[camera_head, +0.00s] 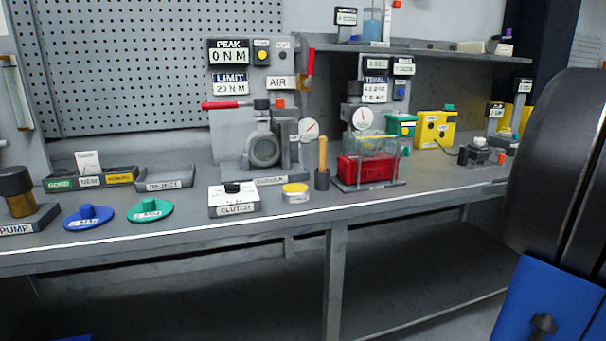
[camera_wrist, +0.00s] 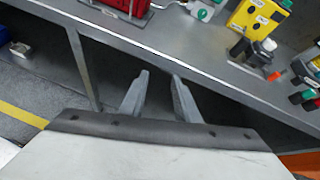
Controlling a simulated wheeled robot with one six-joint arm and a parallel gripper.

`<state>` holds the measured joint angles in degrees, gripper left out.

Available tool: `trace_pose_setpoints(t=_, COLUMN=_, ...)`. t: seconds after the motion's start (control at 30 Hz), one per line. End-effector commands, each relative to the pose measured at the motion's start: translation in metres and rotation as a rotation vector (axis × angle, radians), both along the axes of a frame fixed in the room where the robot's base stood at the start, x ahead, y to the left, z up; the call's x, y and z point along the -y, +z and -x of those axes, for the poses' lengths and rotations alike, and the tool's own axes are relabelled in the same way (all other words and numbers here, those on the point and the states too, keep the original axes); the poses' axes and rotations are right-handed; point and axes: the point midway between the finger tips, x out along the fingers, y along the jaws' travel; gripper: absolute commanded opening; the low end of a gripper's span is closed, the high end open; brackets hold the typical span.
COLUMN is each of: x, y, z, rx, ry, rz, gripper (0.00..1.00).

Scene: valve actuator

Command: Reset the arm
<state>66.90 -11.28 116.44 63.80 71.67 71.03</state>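My gripper (camera_wrist: 158,88) shows in the wrist view with its two grey fingers apart and nothing between them. It is in front of the workbench's front edge (camera_wrist: 150,45), with the dark space under the bench behind the fingers. In the head view my gripper does not show. A large dark and blue part of my own arm (camera_head: 550,200) fills the right side of that view.
The bench holds a valve rig (camera_head: 262,148) with a red lever, a clutch box (camera_head: 234,200), a red block in a clear case (camera_head: 366,168) and a yellow box (camera_head: 435,129). A bench leg (camera_head: 335,270) stands below.

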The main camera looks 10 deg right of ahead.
Motion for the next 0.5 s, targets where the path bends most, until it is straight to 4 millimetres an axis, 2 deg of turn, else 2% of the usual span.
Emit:
trace_pose_setpoints(t=0.17, x=-0.049, y=-0.016, z=-0.009, rx=-0.049, ry=0.134, rz=0.118, gripper=0.29)
trace_pose_setpoints(t=0.27, x=-0.086, y=-0.029, z=-0.011, rx=-0.082, ry=0.242, rz=0.217, gripper=0.29)
trace_pose_setpoints(t=0.5, x=-0.169, y=-0.063, z=-0.001, rx=-0.144, ry=0.536, rz=0.477, gripper=0.29)
